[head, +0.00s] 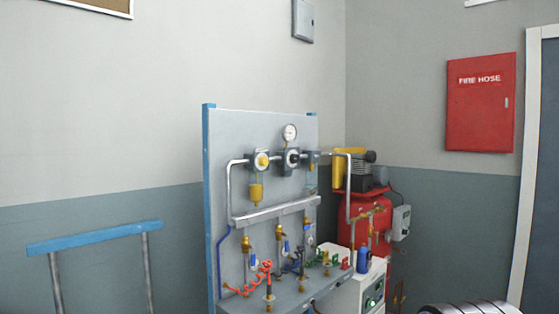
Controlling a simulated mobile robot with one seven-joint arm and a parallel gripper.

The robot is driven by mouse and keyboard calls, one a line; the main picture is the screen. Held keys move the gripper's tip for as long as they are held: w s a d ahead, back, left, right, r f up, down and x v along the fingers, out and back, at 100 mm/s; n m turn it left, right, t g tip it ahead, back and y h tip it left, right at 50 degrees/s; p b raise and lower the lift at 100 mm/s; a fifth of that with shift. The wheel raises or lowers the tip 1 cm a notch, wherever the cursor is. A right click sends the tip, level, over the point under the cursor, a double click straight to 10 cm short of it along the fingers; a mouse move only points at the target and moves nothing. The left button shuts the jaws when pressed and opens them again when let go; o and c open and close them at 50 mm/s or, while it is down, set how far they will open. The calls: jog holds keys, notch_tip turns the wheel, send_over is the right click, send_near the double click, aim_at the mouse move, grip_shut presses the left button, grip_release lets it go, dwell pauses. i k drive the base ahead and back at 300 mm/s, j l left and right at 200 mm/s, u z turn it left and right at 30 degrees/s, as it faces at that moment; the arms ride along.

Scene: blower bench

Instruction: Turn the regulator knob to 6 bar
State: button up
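A grey upright panel (228,135) with blue edge posts stands in the middle of the head view. A pipe with a row of air units runs across its upper part. The regulator (281,161) is the dark middle unit, with a round dark, pale-centred face that looks like its knob (293,158). A round white pressure gauge (290,132) sits above it. Its needle and scale are too small to read, as are any knob marks. To the left is a unit with a yellow round front (262,160) and a yellow bowl below.
Valves and coiled red, black and green hoses crowd the panel's lower shelf (236,304). A red compressor tank (376,213) and a white cabinet (346,296) stand to the right. A blue-topped rail (95,238) stands at left.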

aim_at(295, 158)
jog(key=i+l, duration=0.5)
jog(key=l, duration=0.25)
jog(key=i+l+u, duration=0.1)
jog(key=i+l, duration=0.35)
jog(key=l, duration=0.3)
